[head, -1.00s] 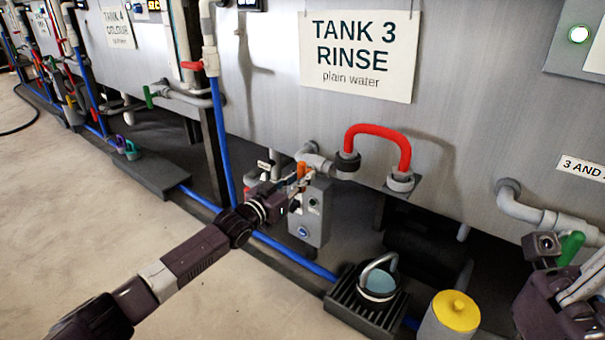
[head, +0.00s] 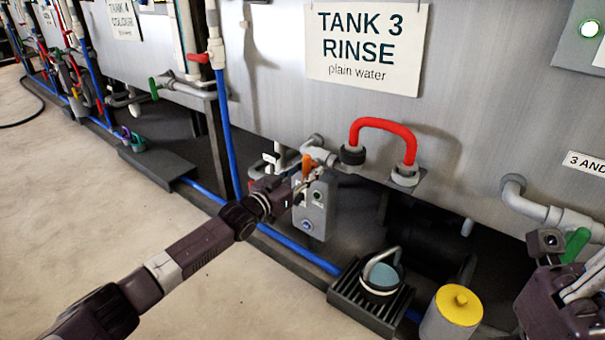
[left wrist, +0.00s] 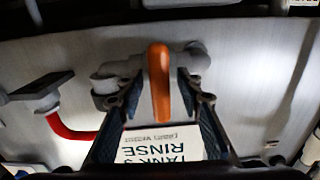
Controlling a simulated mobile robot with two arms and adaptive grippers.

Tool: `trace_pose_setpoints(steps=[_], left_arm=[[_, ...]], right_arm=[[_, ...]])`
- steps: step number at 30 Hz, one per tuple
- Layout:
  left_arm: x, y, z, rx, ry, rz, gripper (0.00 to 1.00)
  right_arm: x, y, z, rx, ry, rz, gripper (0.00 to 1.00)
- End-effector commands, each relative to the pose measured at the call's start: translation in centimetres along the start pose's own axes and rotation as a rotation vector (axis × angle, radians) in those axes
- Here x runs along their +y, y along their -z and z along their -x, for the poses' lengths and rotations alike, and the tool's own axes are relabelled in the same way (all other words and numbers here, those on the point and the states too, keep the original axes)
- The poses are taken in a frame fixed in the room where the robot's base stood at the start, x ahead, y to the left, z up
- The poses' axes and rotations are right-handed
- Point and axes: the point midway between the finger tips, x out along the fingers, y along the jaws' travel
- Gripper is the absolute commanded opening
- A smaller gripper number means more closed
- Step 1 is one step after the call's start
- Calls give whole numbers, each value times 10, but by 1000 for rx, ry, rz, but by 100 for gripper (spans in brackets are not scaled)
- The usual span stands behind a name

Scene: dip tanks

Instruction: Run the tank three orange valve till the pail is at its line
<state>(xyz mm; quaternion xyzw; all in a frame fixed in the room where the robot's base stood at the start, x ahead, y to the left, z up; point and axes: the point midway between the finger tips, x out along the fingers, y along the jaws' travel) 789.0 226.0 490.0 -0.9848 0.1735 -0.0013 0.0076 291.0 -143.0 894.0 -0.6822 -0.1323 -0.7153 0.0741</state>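The orange valve handle (head: 307,166) sits on grey pipework below the "TANK 3 RINSE" sign. My left gripper (head: 292,187) is at this handle. In the left wrist view the orange handle (left wrist: 160,82) stands between the two fingers of my left gripper (left wrist: 158,92), with gaps showing on both sides, so it is open around it. A dark pail (head: 381,280) with a grey arched handle and a bluish round top stands on a slatted grate (head: 345,300), right of the valve. Its line cannot be made out. My right gripper (head: 550,245) is at the right edge; its fingers are unclear.
A grey box (head: 314,212) with buttons hangs just below the valve. A red hose (head: 384,124) loops between two fittings to the right. A yellow-topped container (head: 457,306) stands right of the pail. A green handle (head: 576,244) is beside my right arm.

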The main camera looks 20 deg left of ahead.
Motion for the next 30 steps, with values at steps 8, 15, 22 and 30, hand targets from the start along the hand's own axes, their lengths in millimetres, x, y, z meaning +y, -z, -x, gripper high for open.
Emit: trace_pose_setpoints(steps=[8, 15, 22, 30], left_arm=[[0, -2, 30, -3, 0, 0, 33], [0, -2, 74, -4, 0, -1, 33], [0, -2, 106, -3, 0, -1, 33], [0, -1, 120, -1, 0, -1, 33]], right_arm=[[0, 0, 0, 0, 0, 0, 0], [0, 0, 0, 0, 0, 0, 0], [0, 0, 0, 0, 0, 0, 0], [0, 0, 0, 0, 0, 0, 0]])
